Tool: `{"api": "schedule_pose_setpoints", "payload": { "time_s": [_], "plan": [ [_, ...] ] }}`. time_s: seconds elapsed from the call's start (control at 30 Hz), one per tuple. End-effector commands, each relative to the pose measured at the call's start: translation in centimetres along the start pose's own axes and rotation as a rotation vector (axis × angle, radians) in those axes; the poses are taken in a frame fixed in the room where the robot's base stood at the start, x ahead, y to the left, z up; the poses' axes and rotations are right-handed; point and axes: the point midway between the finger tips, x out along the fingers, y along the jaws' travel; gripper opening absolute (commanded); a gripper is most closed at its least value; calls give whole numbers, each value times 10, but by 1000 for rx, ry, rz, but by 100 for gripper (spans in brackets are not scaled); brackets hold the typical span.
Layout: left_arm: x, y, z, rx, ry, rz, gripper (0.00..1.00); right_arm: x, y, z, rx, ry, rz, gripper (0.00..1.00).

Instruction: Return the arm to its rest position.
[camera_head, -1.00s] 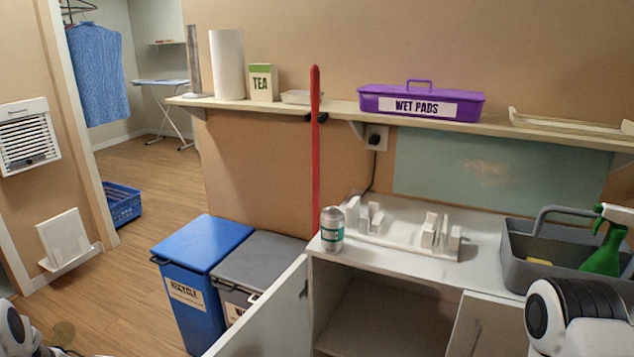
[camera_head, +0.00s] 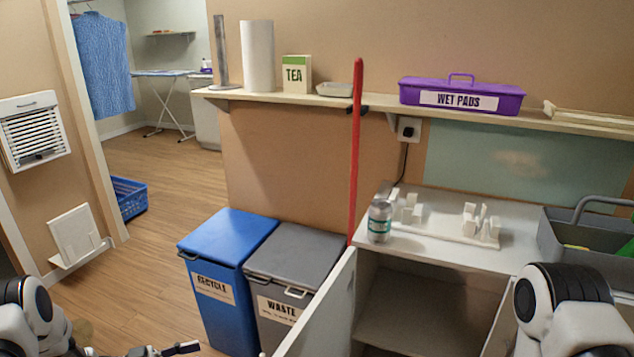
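My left arm (camera_head: 35,318) comes in at the lower left corner of the head view. A dark gripper part of mine (camera_head: 168,350) shows at the bottom edge, left of the blue bin, mostly cut off by the frame. Whether it is open or shut cannot be told. My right arm (camera_head: 565,310) shows at the lower right, in front of the counter. Its gripper is out of the frame.
A blue recycle bin (camera_head: 228,245) and a grey waste bin (camera_head: 297,262) stand beside an open cabinet door (camera_head: 322,312). A can (camera_head: 380,221), a white rack (camera_head: 450,228) and a grey caddy (camera_head: 570,238) are on the counter (camera_head: 505,255). Floor (camera_head: 165,225) is clear at left.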

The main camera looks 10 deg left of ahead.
Motion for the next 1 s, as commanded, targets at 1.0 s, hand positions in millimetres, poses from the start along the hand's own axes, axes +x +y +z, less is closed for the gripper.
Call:
{"api": "schedule_pose_setpoints", "payload": {
  "time_s": [1.0],
  "plan": [
    [-45,283,101,-841,-1355,-964,37,-48,0,0,-1,0,0,90]
  ]
}}
